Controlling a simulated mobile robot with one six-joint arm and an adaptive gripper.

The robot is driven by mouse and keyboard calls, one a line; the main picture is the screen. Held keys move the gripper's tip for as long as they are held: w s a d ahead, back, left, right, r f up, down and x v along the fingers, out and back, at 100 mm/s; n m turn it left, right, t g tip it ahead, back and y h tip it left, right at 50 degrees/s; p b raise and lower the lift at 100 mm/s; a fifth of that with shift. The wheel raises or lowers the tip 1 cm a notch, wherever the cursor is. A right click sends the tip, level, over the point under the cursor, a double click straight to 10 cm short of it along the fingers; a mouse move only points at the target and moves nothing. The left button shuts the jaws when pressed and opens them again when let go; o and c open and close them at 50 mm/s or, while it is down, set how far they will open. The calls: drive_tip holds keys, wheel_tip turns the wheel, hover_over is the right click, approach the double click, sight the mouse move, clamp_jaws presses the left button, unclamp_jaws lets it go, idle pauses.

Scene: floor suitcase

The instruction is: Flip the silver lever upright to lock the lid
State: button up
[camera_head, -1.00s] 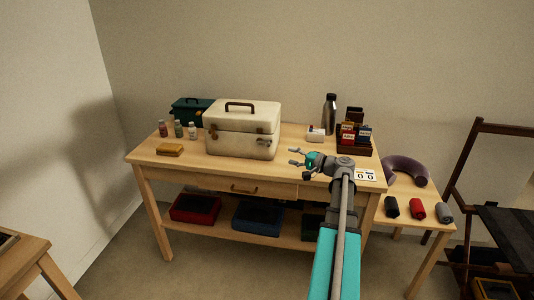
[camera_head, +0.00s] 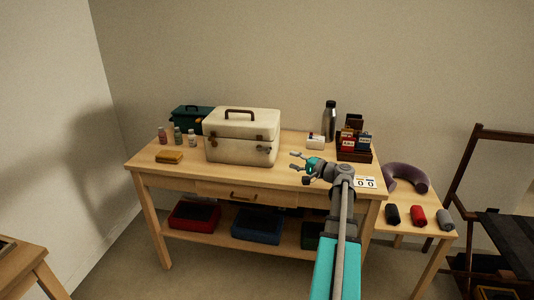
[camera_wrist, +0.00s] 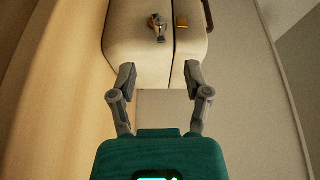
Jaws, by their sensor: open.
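The cream case (camera_head: 225,150) stands on the table with its lid (camera_head: 232,119) down. It fills the top of the wrist view (camera_wrist: 130,45), turned sideways, with the lid on the right side of a dark seam. The small silver lever (camera_wrist: 159,30) sits on the case body beside the seam and lies roughly along it, not upright. In the head view the lever (camera_head: 264,149) is small on the right part of the front. A brass catch (camera_wrist: 181,22) is on the lid across from it. My gripper (camera_head: 300,168) is open and empty, right of the case; its fingers (camera_wrist: 160,78) are apart from the lever.
Small bottles (camera_head: 178,136) and a yellow block (camera_head: 169,157) are left of the case, a teal box (camera_head: 190,117) behind it. A steel bottle (camera_head: 329,121) and a dark rack (camera_head: 352,155) stand at the right. The table front between case and gripper is clear.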

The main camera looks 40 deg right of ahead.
sight(268, 152)
drive_tip(key=x, duration=1.1)
drive_tip(key=shift+w+a, duration=0.1)
drive_tip(key=shift+w, duration=0.15)
